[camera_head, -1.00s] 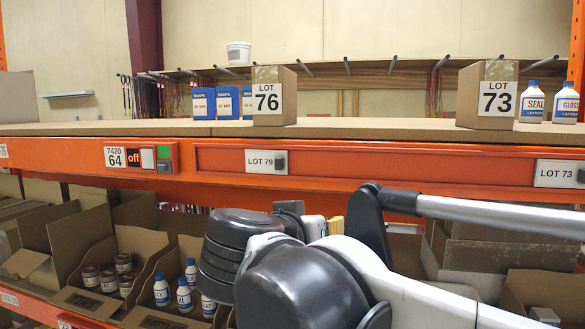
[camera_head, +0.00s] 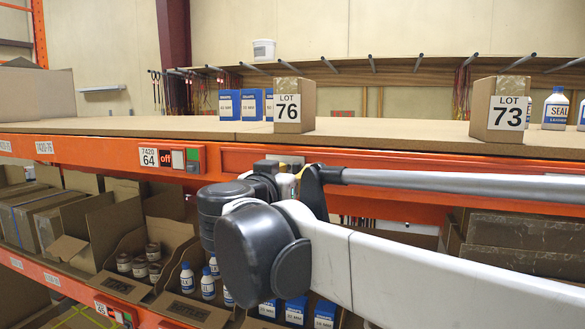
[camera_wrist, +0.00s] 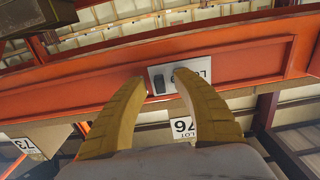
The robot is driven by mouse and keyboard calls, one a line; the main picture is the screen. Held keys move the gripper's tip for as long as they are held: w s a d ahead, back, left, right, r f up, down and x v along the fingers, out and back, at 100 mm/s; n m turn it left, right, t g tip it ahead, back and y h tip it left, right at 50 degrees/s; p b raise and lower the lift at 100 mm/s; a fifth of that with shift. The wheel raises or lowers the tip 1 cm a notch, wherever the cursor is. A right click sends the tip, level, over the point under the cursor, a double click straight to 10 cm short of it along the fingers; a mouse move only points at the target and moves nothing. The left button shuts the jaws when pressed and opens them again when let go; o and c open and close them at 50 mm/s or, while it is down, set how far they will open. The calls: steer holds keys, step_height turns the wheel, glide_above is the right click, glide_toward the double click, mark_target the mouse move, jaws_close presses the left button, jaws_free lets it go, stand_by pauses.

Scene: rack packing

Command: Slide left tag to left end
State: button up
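The left tag (camera_wrist: 176,76), a white label marked LOT with a dark block on it, sits on the orange rail in the wrist view, where the picture is turned about. My gripper (camera_wrist: 160,80) has two yellow fingers spread apart, with the tag's dark block showing in the gap between them. One fingertip overlaps the lettering in this view. I cannot tell whether either finger touches the tag. In the head view my arm covers the LOT 79 tag and most of the gripper.
A recessed orange track (camera_wrist: 250,65) runs along the rail. A switch panel marked 64 and off (camera_head: 172,158) is left of my arm. Boxes LOT 76 (camera_head: 309,103) and LOT 73 (camera_head: 485,101) stand on the shelf above. Bins with bottles sit below.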

mark_target(249, 168)
steer(key=shift+d, duration=0.1)
jaws_close()
steer(key=w+a, duration=0.1)
steer(key=a, duration=0.2)
steer(key=w+a, duration=0.1)
steer(key=a, duration=0.2)
steer(key=w+a+b, duration=0.1)
steer(key=a, duration=0.3)
steer(key=shift+w, duration=0.35)
jaws_free()
steer(key=shift+d, duration=0.1)
